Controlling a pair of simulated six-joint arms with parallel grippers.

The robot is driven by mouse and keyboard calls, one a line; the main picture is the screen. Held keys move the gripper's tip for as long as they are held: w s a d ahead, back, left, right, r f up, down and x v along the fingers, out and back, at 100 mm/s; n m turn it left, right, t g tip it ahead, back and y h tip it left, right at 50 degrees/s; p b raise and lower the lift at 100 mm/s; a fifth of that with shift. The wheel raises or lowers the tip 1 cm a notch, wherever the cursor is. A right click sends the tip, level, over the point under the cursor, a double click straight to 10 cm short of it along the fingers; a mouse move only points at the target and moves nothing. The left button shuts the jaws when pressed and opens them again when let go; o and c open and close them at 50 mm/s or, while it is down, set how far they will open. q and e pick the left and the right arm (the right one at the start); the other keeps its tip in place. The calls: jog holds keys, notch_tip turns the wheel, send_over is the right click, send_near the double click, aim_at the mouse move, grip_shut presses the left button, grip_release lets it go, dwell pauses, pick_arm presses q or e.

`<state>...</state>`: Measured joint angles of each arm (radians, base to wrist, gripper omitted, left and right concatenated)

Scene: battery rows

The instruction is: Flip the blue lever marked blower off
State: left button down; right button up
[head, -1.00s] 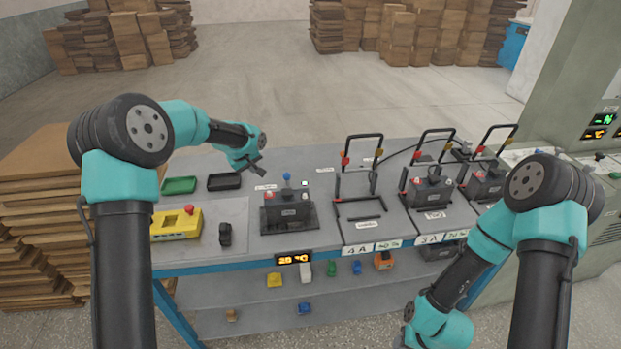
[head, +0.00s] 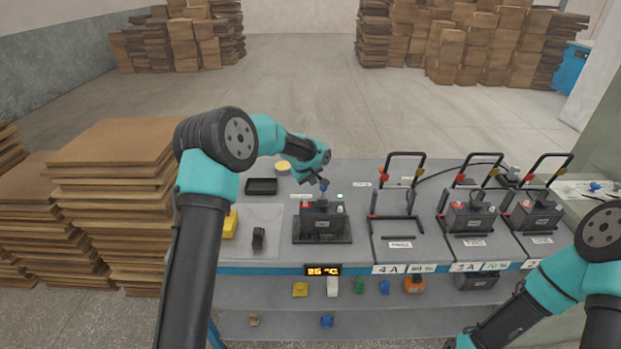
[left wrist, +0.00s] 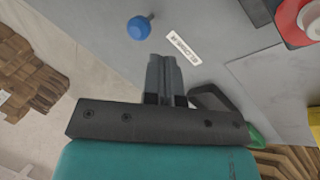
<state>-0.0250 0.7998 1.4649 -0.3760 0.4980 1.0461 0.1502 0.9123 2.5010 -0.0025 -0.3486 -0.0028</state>
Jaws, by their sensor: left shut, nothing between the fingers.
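The blue lever (head: 324,187) stands on the bench just behind the black battery (head: 322,219). In the left wrist view its round blue knob (left wrist: 139,27) sits on a short stem, ahead and slightly left of my fingertips, with a gap between. A small white label (left wrist: 184,47) lies beside it; its print is too small to read. My left gripper (head: 319,182) is shut and empty, and in the head view it hangs close to the lever, partly crowding it. In the wrist view the closed fingers (left wrist: 164,62) point toward the knob. My right gripper is out of view.
The battery's red terminal (left wrist: 312,18) shows at the wrist view's upper right. Black-framed stations with batteries (head: 470,217) stand to the right. A temperature display (head: 323,270) is on the front edge.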

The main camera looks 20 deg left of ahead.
aim_at(323, 190)
pick_arm(q)
jog(key=x, duration=0.6)
jog(key=shift+w+d+f, duration=0.1)
jog(key=shift+w+f, duration=0.1)
jog(key=shift+f, duration=0.05)
